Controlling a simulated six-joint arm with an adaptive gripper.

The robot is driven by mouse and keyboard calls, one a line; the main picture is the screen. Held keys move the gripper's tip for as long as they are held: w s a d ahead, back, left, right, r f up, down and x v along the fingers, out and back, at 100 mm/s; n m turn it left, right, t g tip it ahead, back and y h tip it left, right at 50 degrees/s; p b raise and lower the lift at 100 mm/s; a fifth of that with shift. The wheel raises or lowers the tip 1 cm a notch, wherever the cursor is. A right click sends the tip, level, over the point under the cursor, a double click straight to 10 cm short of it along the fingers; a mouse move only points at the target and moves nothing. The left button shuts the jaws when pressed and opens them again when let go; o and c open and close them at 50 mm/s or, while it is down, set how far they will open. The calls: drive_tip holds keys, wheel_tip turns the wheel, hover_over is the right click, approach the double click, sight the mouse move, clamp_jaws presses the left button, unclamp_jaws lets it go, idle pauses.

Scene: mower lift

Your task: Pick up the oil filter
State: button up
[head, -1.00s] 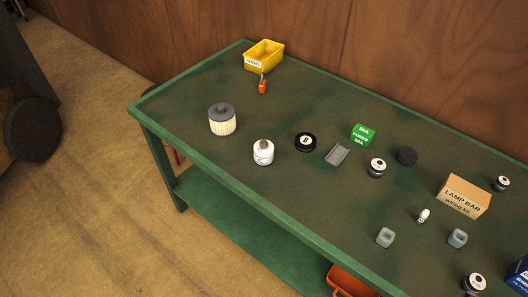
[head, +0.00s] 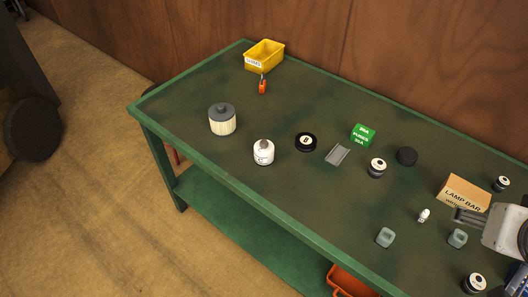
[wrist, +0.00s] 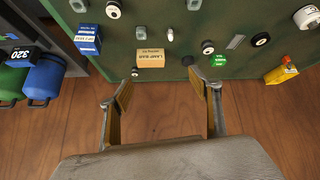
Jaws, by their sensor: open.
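A cream pleated cylinder with a dark grey cap (head: 222,120), which looks like the filter, stands upright on the left part of the green bench in the head view. I cannot make it out in the wrist view. A white canister (head: 263,153) stands just right of it. My gripper (head: 458,215) enters at the right edge of the head view, near the lamp bar box, far to the right of the filter. In the wrist view my gripper (wrist: 165,86) has its fingers spread apart, open and empty.
The lamp bar box (head: 462,194), a bulb (head: 423,215), grey blocks (head: 385,237) and dark jars (head: 377,168) crowd the bench's right half. A black puck (head: 306,142) and green fuse box (head: 363,134) are mid-bench. A yellow bin (head: 264,55) stands behind. The left front of the bench is clear.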

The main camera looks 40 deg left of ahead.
sight(265, 148)
drive_tip(key=w+a+f+n+t+y, duration=0.1)
drive_tip(key=w+a+f+n+y, duration=0.15)
drive_tip(key=w+a, duration=0.4)
drive_tip(key=w+a+f+n+y, duration=0.1)
drive_tip(key=w+a+f, duration=0.2)
drive_tip(key=a, duration=0.7)
drive_tip(key=w+a+f+n+t+y, duration=0.1)
drive_tip(key=w+a+f+n+y, duration=0.15)
drive_tip(key=w+a, duration=0.4)
drive_tip(key=s+a+f+n+g+y, duration=0.1)
drive_tip(key=s+a+f+y, duration=0.1)
drive_tip(key=a, duration=0.6)
drive_tip(key=s+a+f+n+g+y, duration=0.1)
drive_tip(key=s+a+f+n+y, duration=0.1)
drive_tip(key=s+a+f, duration=0.3)
drive_tip(key=s+a+f+n+g+y, duration=0.1)
drive_tip(key=s+a+f+g+y, duration=0.1)
drive_tip(key=a+f, duration=0.5)
drive_tip(key=shift+s+a+f+n, duration=0.1)
drive_tip(key=shift+s+a+n, duration=0.1)
drive_tip(key=shift+a, duration=0.6)
drive_tip(key=shift+s+a+f+n, duration=0.1)
drive_tip(key=shift+s+a, duration=0.15)
drive_tip(key=shift+a, duration=0.5)
drive_tip(key=shift+s+a+n, duration=0.1)
drive_tip(key=shift+s+a, duration=0.1)
drive_tip(key=shift+a, duration=0.6)
drive_tip(key=shift+s+a+f, duration=0.25)
drive_tip(key=shift+s+a, duration=0.15)
drive_tip(key=shift+x, duration=1.25)
